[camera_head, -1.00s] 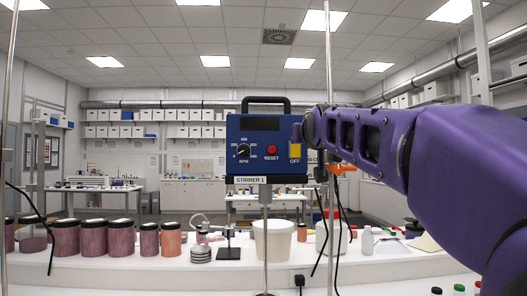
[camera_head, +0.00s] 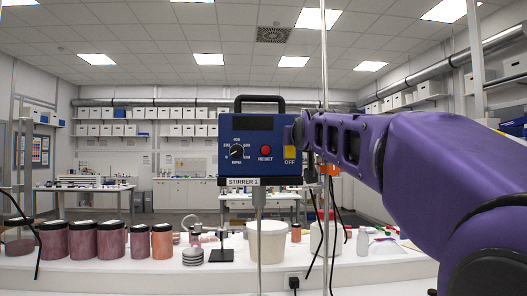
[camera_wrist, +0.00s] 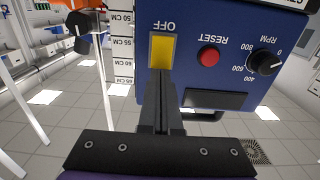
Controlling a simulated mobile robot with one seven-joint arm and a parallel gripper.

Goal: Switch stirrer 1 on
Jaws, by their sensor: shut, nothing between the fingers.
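Stirrer 1 (camera_head: 252,160) is a blue box with a black handle, a dark display, an RPM knob, a red RESET button (camera_head: 265,150) and a label (camera_head: 243,182). Its yellow switch (camera_head: 289,153), marked OFF, is at the right of the front. The wrist view shows the stirrer upside down, with the yellow switch (camera_wrist: 162,52) near the middle. My gripper (camera_wrist: 163,76) is shut and empty, its tips over the edge of the switch; I cannot tell whether they touch it. In the head view my arm hides the gripper.
A thin metal stand rod (camera_head: 324,60) rises behind my arm, with an orange clamp (camera_head: 329,170) and hanging black cables. Several dark-lidded jars (camera_head: 111,242) and a white bucket (camera_head: 267,243) stand on the white bench below.

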